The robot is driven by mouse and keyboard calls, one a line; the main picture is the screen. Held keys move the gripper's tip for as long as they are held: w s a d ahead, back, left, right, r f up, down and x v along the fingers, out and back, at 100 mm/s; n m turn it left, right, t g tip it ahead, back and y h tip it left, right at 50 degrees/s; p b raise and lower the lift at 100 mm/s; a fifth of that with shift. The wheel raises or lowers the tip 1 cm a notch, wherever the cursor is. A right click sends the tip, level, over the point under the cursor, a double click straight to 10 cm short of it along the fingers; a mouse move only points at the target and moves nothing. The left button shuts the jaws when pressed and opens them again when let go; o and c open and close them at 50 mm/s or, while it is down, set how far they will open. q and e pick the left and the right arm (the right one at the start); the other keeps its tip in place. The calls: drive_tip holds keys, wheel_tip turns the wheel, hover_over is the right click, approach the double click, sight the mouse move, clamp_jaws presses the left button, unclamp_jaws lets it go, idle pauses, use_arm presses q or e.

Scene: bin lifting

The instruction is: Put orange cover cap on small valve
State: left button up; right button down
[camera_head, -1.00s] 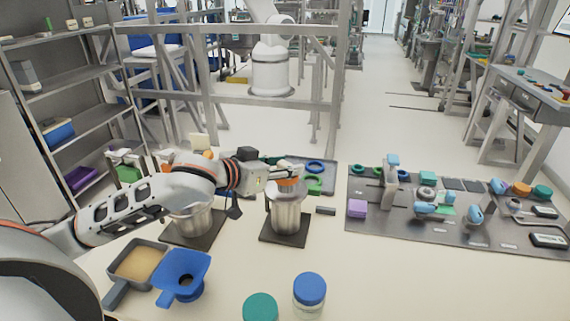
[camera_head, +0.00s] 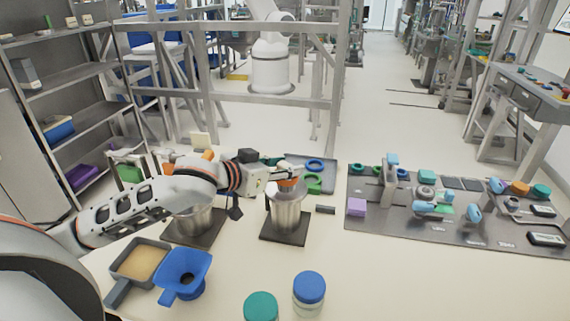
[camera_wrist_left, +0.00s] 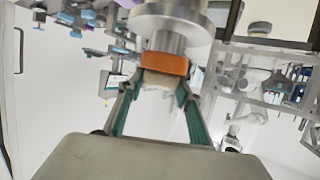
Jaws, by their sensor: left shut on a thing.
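My left gripper (camera_head: 290,177) is shut on the orange cover cap (camera_head: 289,184) over the right metal vessel (camera_head: 287,215). In the left wrist view, the orange cap (camera_wrist_left: 165,63) sits between the fingertips of the gripper (camera_wrist_left: 158,84). It is right against, or very close to, the end of a metal stem (camera_wrist_left: 168,42) with a wide flange (camera_wrist_left: 172,16). I cannot tell whether the cap is seated on this stem. Which part is the small valve is not clear. My right gripper is not in view.
A second metal vessel (camera_head: 190,222) stands to the left, partly behind my arm. A blue funnel (camera_head: 184,272), a tan-filled tray (camera_head: 140,262) and a blue-lidded jar (camera_head: 309,293) stand in front. A panel of fittings (camera_head: 450,238) lies right. The front right table is clear.

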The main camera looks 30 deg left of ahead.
use_arm(q)
drive_tip(key=shift+f+p, duration=0.2)
drive_tip(key=shift+p, duration=0.25)
idle(0.8)
drive_tip(key=o, duration=1.6)
drive_tip(key=shift+o, duration=0.2)
drive_tip(key=shift+r+p, duration=0.7)
drive_tip(key=shift+r, duration=2.5)
drive_tip(key=shift+f, duration=0.1)
